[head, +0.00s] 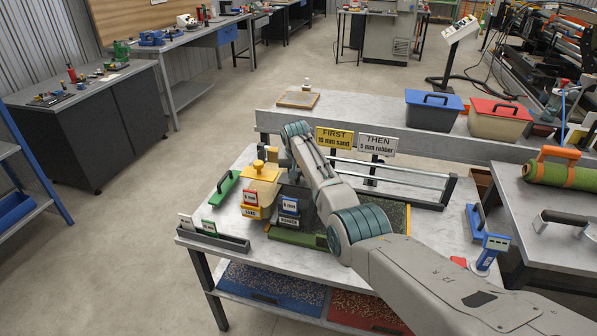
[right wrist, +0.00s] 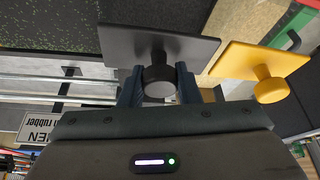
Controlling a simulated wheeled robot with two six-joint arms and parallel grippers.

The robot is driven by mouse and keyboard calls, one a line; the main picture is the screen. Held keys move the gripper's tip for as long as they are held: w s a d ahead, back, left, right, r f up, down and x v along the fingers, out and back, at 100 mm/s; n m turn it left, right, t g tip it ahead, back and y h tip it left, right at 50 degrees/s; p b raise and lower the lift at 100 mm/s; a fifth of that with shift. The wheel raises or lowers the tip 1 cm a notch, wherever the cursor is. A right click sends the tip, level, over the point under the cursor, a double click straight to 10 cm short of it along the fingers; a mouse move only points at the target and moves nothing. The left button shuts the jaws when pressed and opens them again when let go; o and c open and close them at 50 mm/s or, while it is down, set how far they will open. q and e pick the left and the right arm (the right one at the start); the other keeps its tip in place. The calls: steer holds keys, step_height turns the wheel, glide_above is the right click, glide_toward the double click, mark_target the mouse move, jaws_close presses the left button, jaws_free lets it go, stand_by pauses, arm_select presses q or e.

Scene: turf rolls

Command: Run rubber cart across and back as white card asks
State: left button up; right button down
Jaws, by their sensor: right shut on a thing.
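The white card (head: 377,144) reads "THEN 6 mm rubber" and stands behind the table rails, beside the yellow card (head: 334,137) reading "FIRST 10 mm sand". The dark rubber cart (head: 289,222) is at the left end of the turf, partly hidden by my right arm. In the right wrist view its black top plate (right wrist: 120,42) and round knob (right wrist: 159,82) show. My right gripper (right wrist: 159,85) is shut on that knob. The yellow sand cart (head: 254,211) stands just left of the rubber cart. Its yellow knob (right wrist: 270,88) is free. My left gripper is out of view.
Dark speckled turf (head: 398,219) lies right of the carts, partly under my arm. Metal rails (head: 405,179) run behind it. Blue (head: 434,110) and red-lidded bins (head: 499,119) stand behind.

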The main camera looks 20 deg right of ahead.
steer(key=c, duration=1.3)
jaws_free()
steer(key=shift+w+a+r, duration=0.1)
steer(key=shift+a+r, duration=0.05)
steer(key=shift+o, duration=1.2)
steer(key=shift+a, duration=0.1)
steer(key=shift+w, duration=0.1)
steer(key=shift+s+r, duration=0.3)
steer(key=shift+r, duration=0.25)
steer(key=b+v, duration=0.2)
steer(key=v, duration=0.7)
steer(key=shift+a, duration=0.2)
steer(key=shift+s+r, duration=0.1)
